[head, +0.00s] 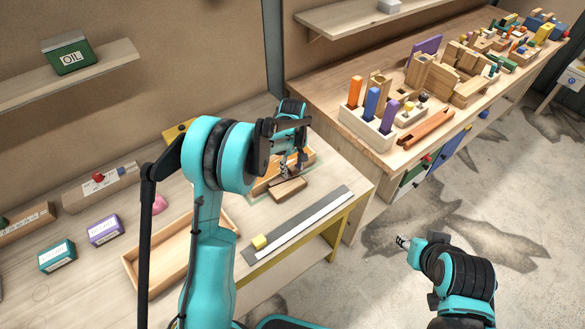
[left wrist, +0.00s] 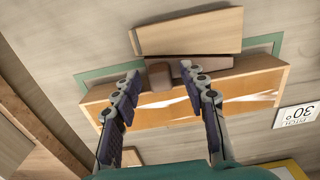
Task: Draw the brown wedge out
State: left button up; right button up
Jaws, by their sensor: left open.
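In the left wrist view, the brown wedge (left wrist: 160,76) shows as a darker brown piece with a blunt end, lying between the light wooden block (left wrist: 187,32) and the orange-brown wooden frame (left wrist: 110,115). My left gripper (left wrist: 160,88) is open, with one finger on each side of the wedge's blunt end; I cannot tell whether they touch it. In the head view, my left gripper (head: 291,168) is over the frame, just behind the light block (head: 288,190), and hides most of the wedge. My right gripper (head: 403,242) hangs over the floor, well away from the bench; its jaws are too small to read.
A second bench (head: 320,88) holds several coloured blocks.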

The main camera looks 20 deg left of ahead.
pick_arm(q)
grip_shut()
jog(key=w+d, duration=0.3)
jog(key=d, duration=0.1)
jog(key=shift+w, duration=0.3)
jog(key=shift+r, duration=0.1)
grip_release()
jog(key=shift+w+d, duration=0.1)
jog(key=shift+d, duration=0.05)
notch_tip(320, 180, up, 12)
